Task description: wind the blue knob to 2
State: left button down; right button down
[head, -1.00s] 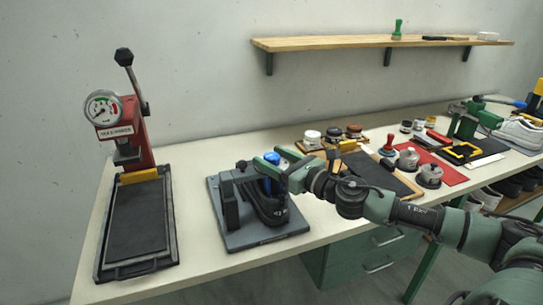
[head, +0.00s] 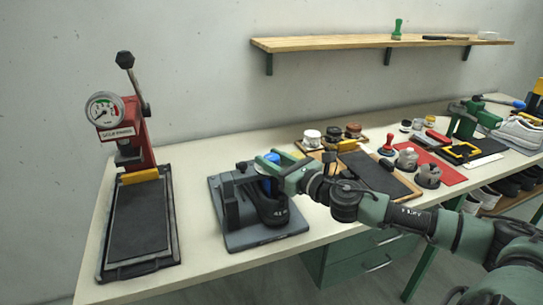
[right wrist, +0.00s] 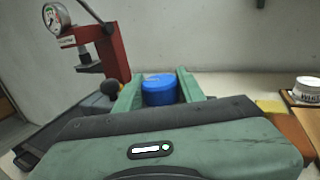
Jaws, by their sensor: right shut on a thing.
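The blue knob (head: 272,158) sits on top of a dark device on a grey base plate (head: 255,240) on the bench. My right gripper (head: 268,162) reaches it from the right and is shut on the knob. In the right wrist view the blue knob (right wrist: 159,88) lies between the two green fingers of my right gripper (right wrist: 160,90). No scale or number on the knob can be read. My left gripper is not in view.
A red press (head: 130,140) with a gauge and lever stands to the left, over a black tray (head: 140,225). Several jars, a red mat (head: 440,155) and tools lie to the right. A wooden shelf (head: 350,44) hangs on the wall. Bench surface between press and device is clear.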

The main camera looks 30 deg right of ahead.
jog(key=m+h+p, duration=0.2)
jog(key=h+p, duration=0.1)
jog(key=m+h+p, duration=0.1)
jog(key=h+p, duration=0.1)
jog(key=p, duration=0.1)
jog(key=m+h+p, duration=0.2)
jog(key=h+p, duration=0.1)
jog(key=shift+a+r+m+g+h, duration=0.1)
jog(key=shift+r+m+g+h, duration=0.2)
jog(key=shift+g, duration=0.1)
jog(key=m+g+h+p, duration=0.1)
jog(key=m+h, duration=0.1)
jog(key=h, duration=0.1)
jog(key=shift+f+m+g+p, duration=0.15)
jog(key=shift+m+g+p, duration=0.15)
jog(key=shift+f+m+g+h+p, duration=0.1)
jog(key=shift+m+g+h+p, duration=0.5)
jog(key=shift+m+g+h, duration=1.4)
jog(key=shift+n+h, duration=0.3)
jog(key=shift+h, duration=0.1)
jog(key=c, duration=0.9)
grip_release()
jog(key=shift+o, duration=0.2)
jog(key=shift+f+t, duration=0.1)
jog(key=shift+t, duration=0.2)
